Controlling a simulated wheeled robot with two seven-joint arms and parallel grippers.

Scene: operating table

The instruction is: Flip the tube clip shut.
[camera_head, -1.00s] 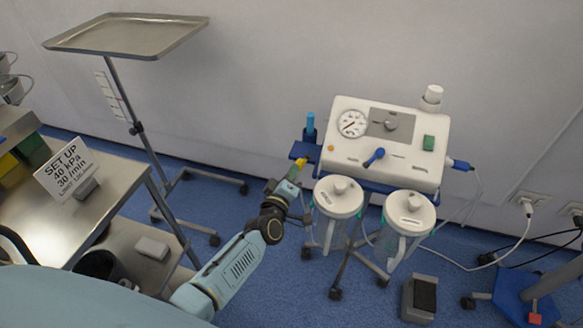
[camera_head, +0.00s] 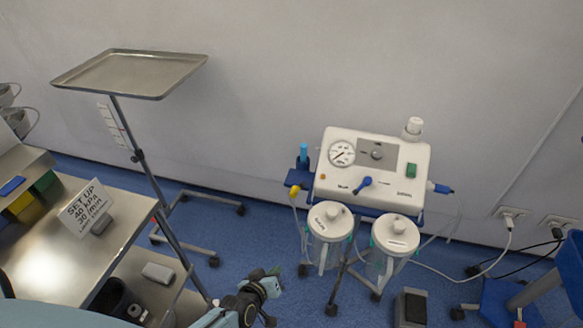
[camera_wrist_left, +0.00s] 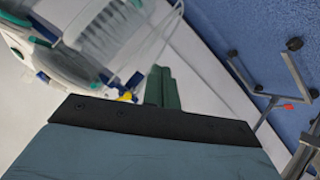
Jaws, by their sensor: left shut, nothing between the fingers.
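A small yellow piece (camera_head: 293,191) sits below the blue holder at the left side of the suction unit (camera_head: 372,168). It may be the tube clip, but it is too small to tell, or to say whether it is open or shut. It also shows in the left wrist view (camera_wrist_left: 125,97), just left of my fingers. My left gripper (camera_head: 272,279) is below and left of it in the head view, clear of it. Its green fingers are together and empty in the left wrist view (camera_wrist_left: 162,87). My right gripper is not in view.
Two lidded canisters (camera_head: 331,222) (camera_head: 395,236) hang under the unit, close right of my gripper. A steel table (camera_head: 45,262) with a set-up sign (camera_head: 84,207) stands left. A tray stand (camera_head: 130,75) stands behind it. A foot pedal (camera_head: 411,308) lies on the floor.

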